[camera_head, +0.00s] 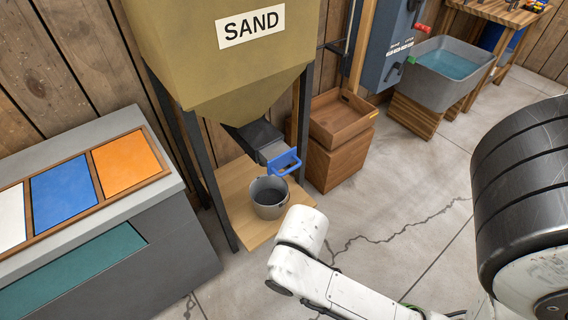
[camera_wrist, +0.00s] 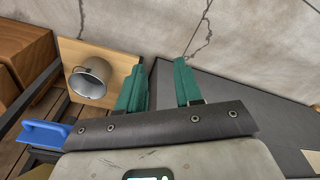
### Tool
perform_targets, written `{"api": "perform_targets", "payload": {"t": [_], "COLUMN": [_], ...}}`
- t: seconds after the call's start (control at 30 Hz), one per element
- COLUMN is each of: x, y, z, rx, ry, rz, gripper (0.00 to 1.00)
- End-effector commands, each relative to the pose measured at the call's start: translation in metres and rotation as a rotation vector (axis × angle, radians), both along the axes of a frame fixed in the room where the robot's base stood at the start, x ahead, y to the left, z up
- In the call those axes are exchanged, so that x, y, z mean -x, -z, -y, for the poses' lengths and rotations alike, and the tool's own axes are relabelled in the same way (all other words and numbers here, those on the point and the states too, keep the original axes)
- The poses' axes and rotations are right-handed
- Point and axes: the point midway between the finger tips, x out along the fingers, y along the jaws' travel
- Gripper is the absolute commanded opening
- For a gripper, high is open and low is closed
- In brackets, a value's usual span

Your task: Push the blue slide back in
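The blue slide (camera_head: 284,161) has a blue loop handle and a grey plate. It sticks out from the dark chute under the sand hopper (camera_head: 235,65), above a grey bucket (camera_head: 268,197). In the wrist view the blue handle (camera_wrist: 45,132) is at the lower left, and the bucket (camera_wrist: 90,78) is further up. My gripper (camera_wrist: 160,85) has green fingers that stand apart with nothing between them. It is to the right of the handle in that view and not touching it. In the head view my gripper cannot be made out.
The bucket stands on a wooden board (camera_head: 232,188) between the hopper's dark legs. A wooden crate (camera_head: 338,125) is to its right. A grey counter (camera_head: 150,240) with coloured panels fills the left. A water basin (camera_head: 442,72) stands at the upper right. The concrete floor (camera_head: 400,190) on the right is clear.

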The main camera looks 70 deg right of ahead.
Motion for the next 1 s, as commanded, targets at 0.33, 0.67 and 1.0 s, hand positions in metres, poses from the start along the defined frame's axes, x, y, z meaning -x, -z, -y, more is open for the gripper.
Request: {"api": "perform_targets", "payload": {"t": [0.33,0.67,1.0], "x": [-0.055,-0.075,-0.027], "y": [0.045,0.045,0.029], "z": [0.041,0.18,0.267], "rx": [-0.248,-0.642,-0.83], "ry": [0.444,1.252,1.638], "rz": [0.344,0.977,1.355], "gripper": [0.35,0.35,0.35]}}
